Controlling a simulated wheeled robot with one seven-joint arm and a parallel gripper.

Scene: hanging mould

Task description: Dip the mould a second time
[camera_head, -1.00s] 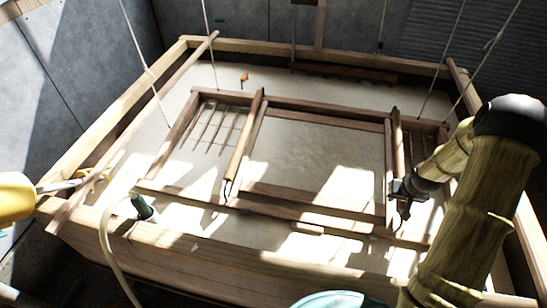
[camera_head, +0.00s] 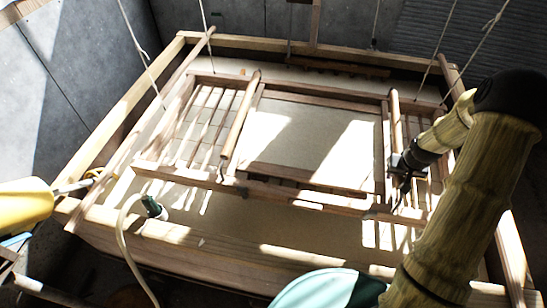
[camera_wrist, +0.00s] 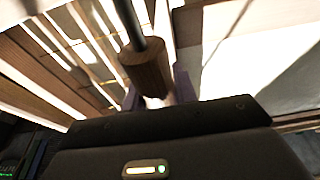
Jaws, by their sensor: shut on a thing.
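The mould is a wooden frame (camera_head: 300,193) hung on ropes, level above the vat (camera_head: 135,258). Its inner panel (camera_head: 285,140) carries a pale, smooth sheet-like surface, and open slats show at both sides. Two wooden bar handles cross it, the left one (camera_head: 240,115) and the right one (camera_head: 396,118). My gripper (camera_head: 405,165) is shut on the near end of the right handle, which also shows in the wrist view (camera_wrist: 146,65). The fingertips are partly hidden by the gripper body. Pale liquid (camera_head: 275,222) shows in the vat beneath the frame.
Ropes (camera_head: 134,38) rise from the frame's corners. A green-ended hose (camera_head: 154,207) hangs over the vat's front edge. A yellow-handled tool (camera_head: 28,203) sits at the left. Grey walls (camera_head: 75,70) stand close behind and at the left.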

